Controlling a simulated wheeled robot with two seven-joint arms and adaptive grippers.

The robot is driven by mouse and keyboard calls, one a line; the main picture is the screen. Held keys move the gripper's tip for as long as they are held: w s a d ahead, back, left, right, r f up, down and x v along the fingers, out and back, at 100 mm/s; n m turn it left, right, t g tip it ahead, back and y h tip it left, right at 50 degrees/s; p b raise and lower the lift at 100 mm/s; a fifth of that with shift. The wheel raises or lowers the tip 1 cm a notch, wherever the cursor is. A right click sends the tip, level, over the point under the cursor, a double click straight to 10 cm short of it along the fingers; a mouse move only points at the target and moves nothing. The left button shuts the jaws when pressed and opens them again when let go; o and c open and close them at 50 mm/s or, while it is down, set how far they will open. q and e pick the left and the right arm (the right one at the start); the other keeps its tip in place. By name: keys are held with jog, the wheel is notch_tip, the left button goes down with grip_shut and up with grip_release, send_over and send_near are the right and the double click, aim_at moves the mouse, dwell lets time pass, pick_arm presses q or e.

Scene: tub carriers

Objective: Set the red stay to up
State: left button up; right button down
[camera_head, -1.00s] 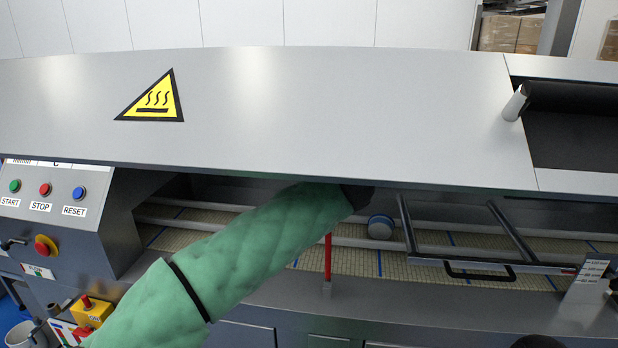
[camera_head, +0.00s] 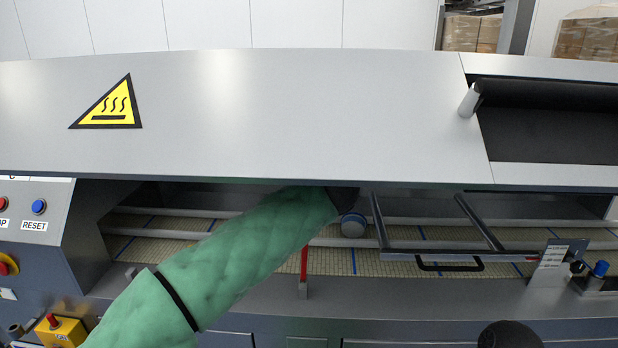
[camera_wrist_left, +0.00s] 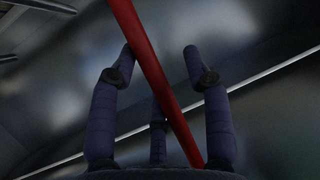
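The red stay (camera_head: 304,262) is a thin red rod rising nearly vertically from a small bracket on the machine's front sill. Its upper part is hidden behind my green-sleeved left arm, so I cannot see where its top end rests. In the left wrist view the gripper's fingers (camera_wrist_left: 158,50) are spread apart. The red stay (camera_wrist_left: 150,60) crosses diagonally between them, close to the left finger; I cannot tell whether they touch.
The hood's lower edge runs just above my left arm. A control panel (camera_head: 35,225) stands left. A mesh belt (camera_head: 395,263) lies below.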

pick_arm(q)
jog(key=v, duration=1.2)
